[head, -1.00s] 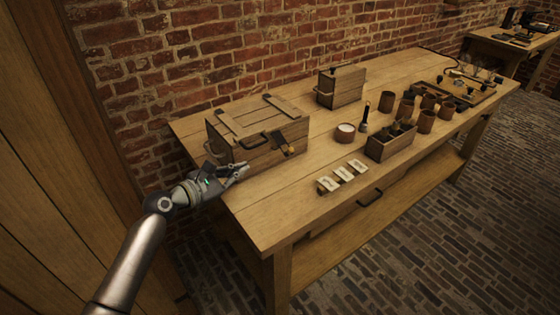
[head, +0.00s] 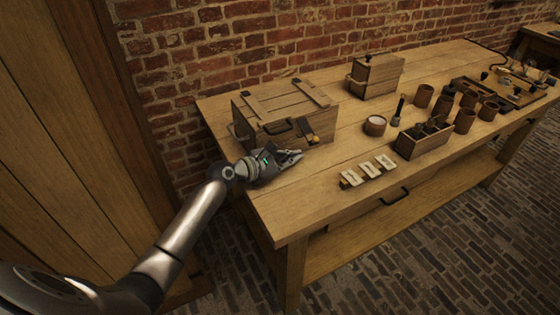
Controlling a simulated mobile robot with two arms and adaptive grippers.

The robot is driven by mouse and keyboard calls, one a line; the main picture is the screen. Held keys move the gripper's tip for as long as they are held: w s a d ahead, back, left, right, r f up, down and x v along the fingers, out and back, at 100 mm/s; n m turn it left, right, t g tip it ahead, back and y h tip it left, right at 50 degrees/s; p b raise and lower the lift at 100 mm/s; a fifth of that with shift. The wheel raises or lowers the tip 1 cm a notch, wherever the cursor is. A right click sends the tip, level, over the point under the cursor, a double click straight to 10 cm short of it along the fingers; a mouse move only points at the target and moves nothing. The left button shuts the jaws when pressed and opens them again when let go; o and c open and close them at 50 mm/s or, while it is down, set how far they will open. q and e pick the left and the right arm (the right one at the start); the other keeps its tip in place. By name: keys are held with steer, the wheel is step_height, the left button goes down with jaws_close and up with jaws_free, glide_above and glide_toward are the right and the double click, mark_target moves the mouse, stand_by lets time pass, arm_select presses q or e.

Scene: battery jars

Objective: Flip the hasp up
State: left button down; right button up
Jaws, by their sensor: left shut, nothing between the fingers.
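A wooden crate (head: 262,135) with a slatted lid stands at the near left of the workbench. The dark hasp (head: 305,127) is at the right part of its front edge, with a small brass-coloured piece (head: 316,139) at its lower end. The hasp appears to hang down over the front; its exact angle is too small to tell. My left gripper (head: 299,156) is shut and empty, in front of the crate, just below and slightly left of the hasp, apparently apart from it. My right gripper is out of view.
A dark handle (head: 277,127) is left of the hasp. White cards (head: 368,170), a round white-topped pot (head: 375,125), an open wooden box (head: 423,140) and several brown jars (head: 465,121) stand to the right. The bench (head: 320,195) is bare near its front corner.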

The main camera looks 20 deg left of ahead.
mark_target(316, 141)
arm_select(q)
steer(key=shift+w+d, duration=0.35)
steer(key=shift+w, duration=0.2)
steer(key=shift+w+d, duration=0.35)
steer(key=shift+w, duration=0.2)
steer(key=shift+s+d+r+p, duration=0.2)
steer(key=shift+s+r+p, duration=0.05)
steer(key=shift+r+p, duration=0.25)
steer(key=shift+s+d+r+p, duration=0.2)
steer(key=shift+r+p, duration=0.15)
steer(key=shift+r, duration=0.2)
steer(key=shift+s+d+r, duration=0.2)
steer(key=shift+s+r, duration=0.05)
steer(key=shift+r, duration=0.2)
steer(key=shift+s+d+r+n+p, duration=0.2)
steer(key=shift+r+n+p, duration=0.2)
steer(key=shift+p, duration=1.1)
steer(key=r+n+p, duration=0.1)
steer(key=p, duration=0.2)
steer(key=d+r+n+g+h+p, duration=0.1)
steer(key=p, duration=0.3)
steer(key=s+r+n+h+p, duration=0.1)
steer(key=p, duration=0.2)
steer(key=shift+d+r+n+g, duration=0.15)
steer(key=shift+r+n+g, duration=0.25)
steer(key=shift+d+r+p, duration=0.1)
steer(key=shift+r+p, duration=0.25)
steer(key=shift+p, duration=0.7)
